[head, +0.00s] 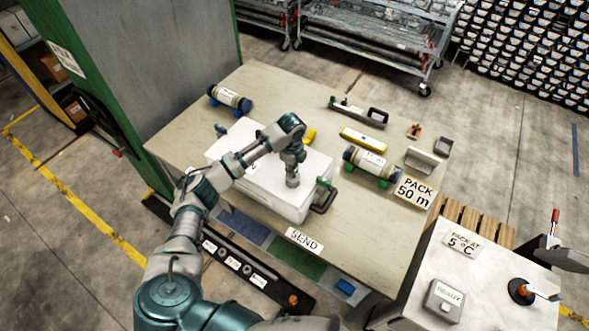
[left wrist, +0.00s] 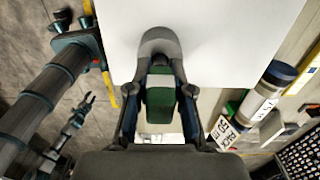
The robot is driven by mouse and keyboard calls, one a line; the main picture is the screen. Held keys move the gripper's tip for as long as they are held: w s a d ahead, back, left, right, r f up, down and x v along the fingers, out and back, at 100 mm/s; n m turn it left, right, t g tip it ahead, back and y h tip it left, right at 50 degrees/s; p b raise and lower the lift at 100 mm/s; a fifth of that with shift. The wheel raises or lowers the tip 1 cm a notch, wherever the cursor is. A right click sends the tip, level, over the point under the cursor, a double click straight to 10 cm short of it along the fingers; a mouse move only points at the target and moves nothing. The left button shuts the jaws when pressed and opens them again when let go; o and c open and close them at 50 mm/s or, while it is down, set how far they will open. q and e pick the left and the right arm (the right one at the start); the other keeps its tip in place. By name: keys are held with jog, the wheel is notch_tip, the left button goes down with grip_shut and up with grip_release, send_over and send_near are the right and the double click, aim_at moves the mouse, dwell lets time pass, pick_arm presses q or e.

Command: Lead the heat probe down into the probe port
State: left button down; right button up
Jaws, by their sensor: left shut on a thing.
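My left arm reaches over a white box (head: 255,180) on the table, and its grey end (head: 292,181) is low over the box top. In the left wrist view my left gripper (left wrist: 160,98) is shut on a green block-shaped part, which I take to be the heat probe's grip (left wrist: 160,108). A grey rounded piece with a dark centre (left wrist: 160,38) shows just beyond it against the white top. I cannot tell whether that is the probe port. The probe's lower end is hidden. My right gripper is not in view.
A dark loop-shaped piece (head: 323,202) is at the box's right edge. A liner (head: 368,162) and a PACK 50 m sign (head: 412,191) are to the right. Another liner (head: 230,98) is behind the box. A green-edged cabinet (head: 140,75) stands on the left.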

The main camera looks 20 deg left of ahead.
pick_arm(q)
jog(key=shift+a, duration=0.15)
jog(key=c, duration=1.2)
grip_release()
jog(key=shift+o, duration=1.2)
jog(key=shift+w+d+r, duration=0.1)
jog(key=shift+d+r, duration=0.05)
jog(key=shift+d, duration=0.4)
jog(key=shift+r, duration=0.25)
jog(key=r, duration=1)
jog(key=shift+a+r, duration=0.15)
jog(key=shift+a, duration=0.25)
jog(key=shift+d+r, duration=0.1)
jog(key=shift+r, duration=0.25)
jog(key=shift+d+r, duration=0.15)
jog(key=shift+d, duration=0.25)
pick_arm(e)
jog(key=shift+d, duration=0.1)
pick_arm(q)
jog(key=shift+a, duration=0.25)
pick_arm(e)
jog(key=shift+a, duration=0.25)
